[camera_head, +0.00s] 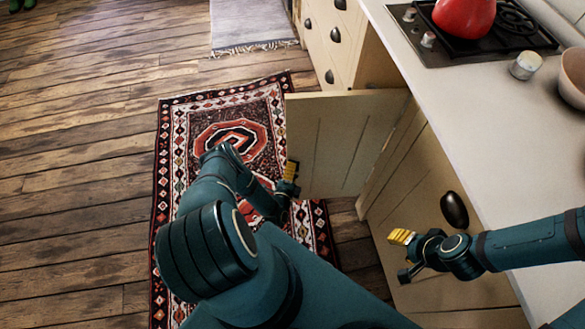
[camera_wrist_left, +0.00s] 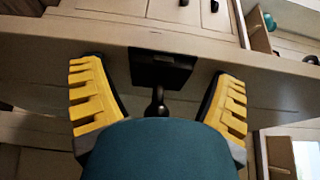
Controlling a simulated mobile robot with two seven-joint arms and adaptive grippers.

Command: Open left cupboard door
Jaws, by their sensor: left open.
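The left cupboard door (camera_head: 340,140) is a cream panel that stands swung wide open, out over the rug. My left gripper (camera_head: 289,174) is at the door's free edge, with its yellow fingers beside it. In the left wrist view its two yellow fingers (camera_wrist_left: 160,95) are spread wide, with a dark fitting (camera_wrist_left: 160,70) between them against a pale edge. I cannot tell whether the fingers touch the door. My right gripper (camera_head: 404,256) appears open and empty in front of the closed right cupboard door (camera_head: 425,205).
The right door has a dark oval knob (camera_head: 454,210). The worktop (camera_head: 470,110) above carries a hob (camera_head: 470,40) with a red kettle (camera_head: 464,14), and a bowl (camera_head: 573,75). Drawers (camera_head: 330,40) stand beyond the open door. The patterned rug (camera_head: 235,105) and wooden floor (camera_head: 80,180) at left are clear.

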